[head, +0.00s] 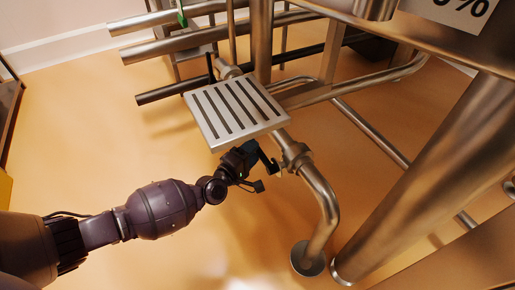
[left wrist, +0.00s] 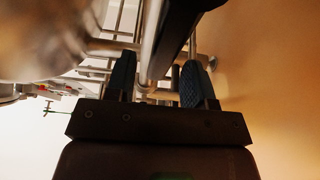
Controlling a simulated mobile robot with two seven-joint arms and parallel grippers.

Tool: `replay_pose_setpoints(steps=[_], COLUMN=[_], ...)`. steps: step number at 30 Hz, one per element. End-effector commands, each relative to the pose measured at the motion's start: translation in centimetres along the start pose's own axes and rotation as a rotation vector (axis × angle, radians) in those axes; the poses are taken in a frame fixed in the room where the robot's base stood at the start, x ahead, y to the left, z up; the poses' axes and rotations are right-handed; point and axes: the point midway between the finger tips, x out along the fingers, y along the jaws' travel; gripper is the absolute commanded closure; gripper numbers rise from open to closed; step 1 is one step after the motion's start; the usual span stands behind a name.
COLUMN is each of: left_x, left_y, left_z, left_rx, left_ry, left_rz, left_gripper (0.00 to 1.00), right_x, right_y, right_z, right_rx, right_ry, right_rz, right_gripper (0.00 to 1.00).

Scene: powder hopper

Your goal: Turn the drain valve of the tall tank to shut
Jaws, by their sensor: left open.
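My left gripper (head: 267,174) is open beside a steel drain pipe (head: 322,195) that bends down to the floor, just below a slotted metal step. A thick collar fitting (head: 295,157), perhaps the drain valve body, sits on this pipe, just right of the fingertips. A small yellowish bit shows near the fingertips; I cannot tell whether it is the valve's handle. In the left wrist view my two dark fingers (left wrist: 158,75) stand apart, with steel piping seen between them. I cannot tell whether they touch anything. The tall tank is not clearly identifiable. My right gripper is not in view.
The slotted step (head: 238,110) lies close above my left gripper. A thick steel leg (head: 430,175) slants at the right. Several horizontal pipes (head: 190,40) run at the upper left, with a green handle (head: 181,14). The floor at the lower middle is clear.

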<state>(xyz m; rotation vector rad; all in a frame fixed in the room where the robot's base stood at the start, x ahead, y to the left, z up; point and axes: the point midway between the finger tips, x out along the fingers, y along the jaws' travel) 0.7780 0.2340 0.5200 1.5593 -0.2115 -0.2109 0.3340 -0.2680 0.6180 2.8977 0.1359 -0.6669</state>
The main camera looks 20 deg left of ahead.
Motion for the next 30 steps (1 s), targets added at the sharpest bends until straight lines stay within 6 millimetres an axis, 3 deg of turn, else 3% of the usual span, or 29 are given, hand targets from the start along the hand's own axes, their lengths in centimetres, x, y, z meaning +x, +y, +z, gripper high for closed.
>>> replay_pose_setpoints(steps=[7, 18, 27, 30], left_x=[2.1, 2.5, 2.5, 2.4], left_y=[-0.1, 0.0, 0.0, 0.0], left_z=[0.0, 0.0, 0.0, 0.0], left_rx=[0.001, 0.001, 0.001, 0.001], left_ry=[-0.001, -0.001, -0.001, -0.001], left_rz=[-0.002, -0.001, -0.001, -0.001], left_gripper=[0.51, 0.51, 0.97, 1.00], right_x=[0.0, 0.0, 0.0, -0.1], right_y=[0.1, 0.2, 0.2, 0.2], right_z=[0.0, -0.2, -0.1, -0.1], right_rx=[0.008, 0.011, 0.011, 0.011], right_ry=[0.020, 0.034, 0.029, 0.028], right_rz=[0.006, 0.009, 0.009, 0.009], right_gripper=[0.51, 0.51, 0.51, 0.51])
